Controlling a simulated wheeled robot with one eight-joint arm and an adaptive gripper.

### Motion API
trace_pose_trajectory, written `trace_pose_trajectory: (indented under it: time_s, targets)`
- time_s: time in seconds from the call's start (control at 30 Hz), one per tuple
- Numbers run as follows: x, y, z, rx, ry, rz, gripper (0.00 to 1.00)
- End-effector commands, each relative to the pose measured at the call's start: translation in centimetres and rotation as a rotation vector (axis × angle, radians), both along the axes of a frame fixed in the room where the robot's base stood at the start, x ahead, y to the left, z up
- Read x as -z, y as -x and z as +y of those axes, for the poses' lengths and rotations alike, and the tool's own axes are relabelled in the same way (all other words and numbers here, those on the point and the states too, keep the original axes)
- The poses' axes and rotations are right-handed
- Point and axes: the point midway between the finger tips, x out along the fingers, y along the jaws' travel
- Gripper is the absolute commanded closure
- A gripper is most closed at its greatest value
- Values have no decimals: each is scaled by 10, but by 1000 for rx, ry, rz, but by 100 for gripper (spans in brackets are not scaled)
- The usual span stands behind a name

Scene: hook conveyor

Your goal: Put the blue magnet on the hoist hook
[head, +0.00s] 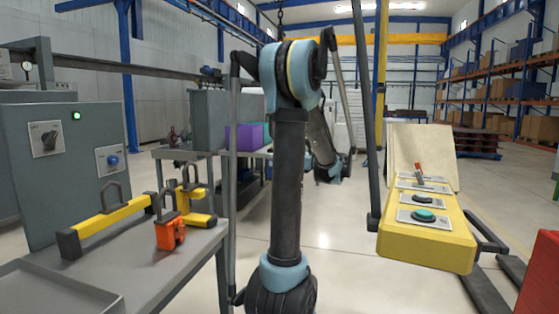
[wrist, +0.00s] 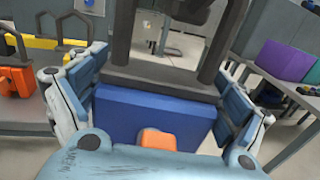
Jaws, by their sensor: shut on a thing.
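The blue magnet (wrist: 125,117) is a blue block low in the middle of the wrist view, between the two fingers of my gripper (wrist: 163,100). My gripper is shut on it. A dark grey frame with two uprights rises from the block's far side, and an orange part (wrist: 157,141) shows at its near edge. In the head view my own arm hides the gripper and the magnet. A dark hoist chain (head: 281,14) hangs at the top middle of the head view. Its lower end and the hook are hidden behind my arm.
A grey table (head: 150,270) at left holds a yellow lifting beam (head: 108,217), an orange device (head: 170,232) and a yellow clamp (head: 190,205). A yellow control console (head: 430,240) stands at right. A purple box (head: 244,137) sits on a bench behind. Floor between is clear.

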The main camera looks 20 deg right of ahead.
Motion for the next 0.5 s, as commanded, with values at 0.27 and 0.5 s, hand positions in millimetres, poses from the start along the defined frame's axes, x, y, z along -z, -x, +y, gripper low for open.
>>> trace_pose_trajectory:
  time_s: [0.27, 0.5]
  targets:
    - [5, 0, 0, 0, -1, -1, 76]
    - [9, 0, 0, 0, -1, -1, 76]
